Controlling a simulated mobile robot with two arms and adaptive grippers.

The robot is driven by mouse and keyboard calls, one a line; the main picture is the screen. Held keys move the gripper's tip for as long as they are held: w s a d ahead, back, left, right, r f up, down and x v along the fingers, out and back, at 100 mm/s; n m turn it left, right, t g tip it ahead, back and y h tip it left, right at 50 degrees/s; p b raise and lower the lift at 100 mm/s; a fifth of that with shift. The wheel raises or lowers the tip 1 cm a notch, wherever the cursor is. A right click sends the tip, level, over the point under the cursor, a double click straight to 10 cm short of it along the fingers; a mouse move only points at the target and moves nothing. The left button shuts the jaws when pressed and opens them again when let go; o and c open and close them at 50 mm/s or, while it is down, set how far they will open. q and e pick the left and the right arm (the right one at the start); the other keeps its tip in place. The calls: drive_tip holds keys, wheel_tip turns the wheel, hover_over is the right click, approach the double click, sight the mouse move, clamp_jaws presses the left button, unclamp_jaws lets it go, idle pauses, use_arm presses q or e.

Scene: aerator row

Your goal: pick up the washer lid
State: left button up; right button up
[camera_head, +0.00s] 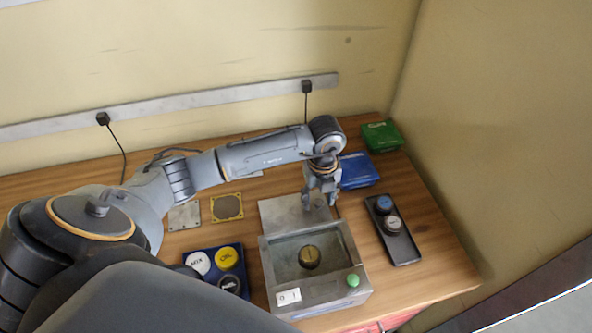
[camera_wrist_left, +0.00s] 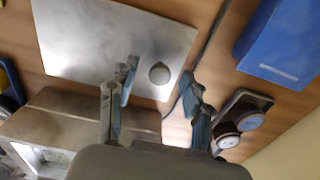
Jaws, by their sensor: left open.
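The washer lid is a flat grey metal plate (camera_head: 280,212) just behind the open washer box (camera_head: 268,270). In the left wrist view the lid (camera_wrist_left: 95,40) appears flat over the wooden table, with a small round knob (camera_wrist_left: 160,73) near one edge. My left gripper (camera_head: 321,202) is over the lid's right part, fingers pointing down. In the left wrist view its fingers (camera_wrist_left: 158,82) are spread apart, with the knob showing between them; contact cannot be told. The washer's basin holds a round brass-coloured piece (camera_head: 309,257). My right gripper is not seen.
A dark tray (camera_head: 403,246) with two round caps stands right of the washer. Blue (camera_head: 358,170) and green (camera_head: 381,136) boxes are behind it. A blue tray of round caps (camera_head: 242,252) is left of the washer. Small plates (camera_head: 227,207) lie behind that.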

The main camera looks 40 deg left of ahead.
use_arm(q)
clamp_jaws()
